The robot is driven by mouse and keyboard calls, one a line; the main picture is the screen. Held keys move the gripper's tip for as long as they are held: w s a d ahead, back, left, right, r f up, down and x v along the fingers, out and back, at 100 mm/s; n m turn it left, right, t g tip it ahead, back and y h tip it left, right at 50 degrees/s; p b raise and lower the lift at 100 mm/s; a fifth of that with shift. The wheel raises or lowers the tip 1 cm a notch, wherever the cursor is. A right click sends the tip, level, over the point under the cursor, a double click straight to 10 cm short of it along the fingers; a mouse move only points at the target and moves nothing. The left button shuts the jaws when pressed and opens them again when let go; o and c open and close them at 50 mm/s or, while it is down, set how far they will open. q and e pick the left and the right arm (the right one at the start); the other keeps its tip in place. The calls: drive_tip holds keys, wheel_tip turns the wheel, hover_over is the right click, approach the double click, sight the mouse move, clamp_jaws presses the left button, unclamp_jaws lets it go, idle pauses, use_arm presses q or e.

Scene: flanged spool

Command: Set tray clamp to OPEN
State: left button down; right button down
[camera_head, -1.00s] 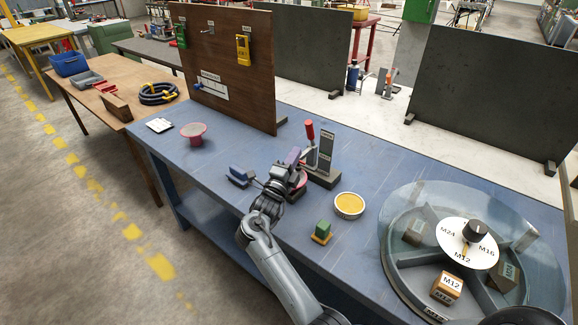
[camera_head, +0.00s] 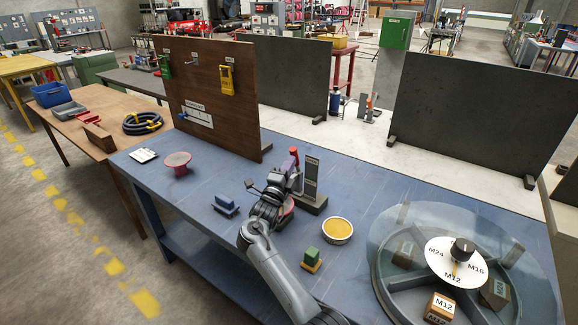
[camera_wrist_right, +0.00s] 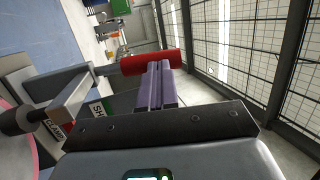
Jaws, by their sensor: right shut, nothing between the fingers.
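The tray clamp (camera_head: 311,178) stands on the blue bench, with an upright labelled plate and a red-tipped handle (camera_head: 294,153). In the right wrist view the red handle (camera_wrist_right: 150,62) lies just beyond my fingertips. My right gripper (camera_head: 291,169) is shut and empty at the handle; its purple fingers (camera_wrist_right: 160,84) show close together. Whether they touch the handle I cannot tell. A label reading CLAMP (camera_wrist_right: 53,141) and a partly hidden green label (camera_wrist_right: 98,108) are beside the clamp arm. A pink round part (camera_head: 287,207) is partly hidden beneath my gripper. My left gripper is out of view.
A glass-covered turntable (camera_head: 455,265) is at right. A brown board (camera_head: 215,95) stands behind.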

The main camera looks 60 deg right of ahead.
drive_tip(key=shift+r, duration=0.1)
drive_tip(key=d+r+y+p, duration=0.1)
drive_tip(key=d+y+p, duration=0.1)
drive_tip(key=d+r+m+y+p, duration=0.1)
drive_tip(key=d+y+p, duration=0.1)
drive_tip(key=d+r+g+y+p, duration=0.1)
drive_tip(key=d+y+p, duration=0.1)
drive_tip(key=y, duration=0.1)
drive_tip(key=shift+d+m+p, duration=0.1)
drive_tip(key=shift+m+p, duration=0.2)
drive_tip(key=shift+p, duration=0.1)
drive_tip(key=shift+d+f+g+y+p, duration=0.2)
drive_tip(key=shift+d+g+y+p, duration=0.15)
drive_tip(key=shift+d+y, duration=0.45)
drive_tip(key=shift+d+f+y, duration=0.25)
drive_tip(key=shift+d+y, duration=0.1)
drive_tip(key=shift+d, duration=0.15)
drive_tip(key=shift+d+f+y, duration=0.25)
drive_tip(key=shift+d+y, duration=0.1)
drive_tip(key=shift+d, duration=0.15)
drive_tip(key=shift+f, duration=0.2)
